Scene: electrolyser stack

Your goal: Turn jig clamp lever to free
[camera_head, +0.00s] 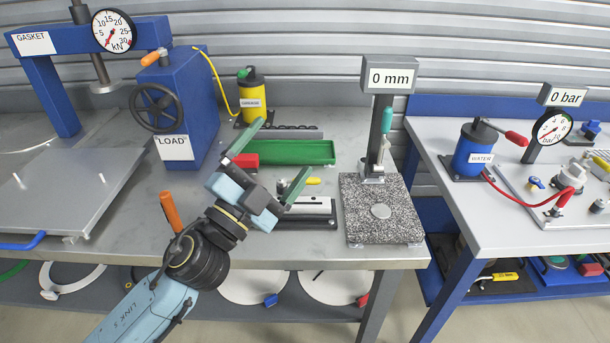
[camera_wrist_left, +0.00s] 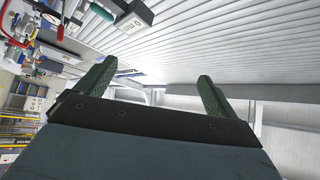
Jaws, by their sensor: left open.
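My left gripper (camera_head: 270,162) is open and empty above the bench, in front of the green tray; its two green fingers are spread apart. The left wrist view also shows the open left gripper (camera_wrist_left: 155,85), with only background between its fingers. An upright orange handle (camera_head: 170,211) stands left of my left wrist; its lower end is hidden by my arm. A silver block on a dark base (camera_head: 308,207) sits just right of the gripper, partly covered by it. I cannot tell for sure which part is the jig clamp lever. My right gripper is in neither view.
A green tray (camera_head: 290,152) and a red block (camera_head: 245,160) lie behind the gripper. A granite gauge stand (camera_head: 382,232) reading 0 mm is to the right. The blue LOAD unit (camera_head: 190,100) stands behind left. A gap separates this bench from the water bench (camera_head: 470,205).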

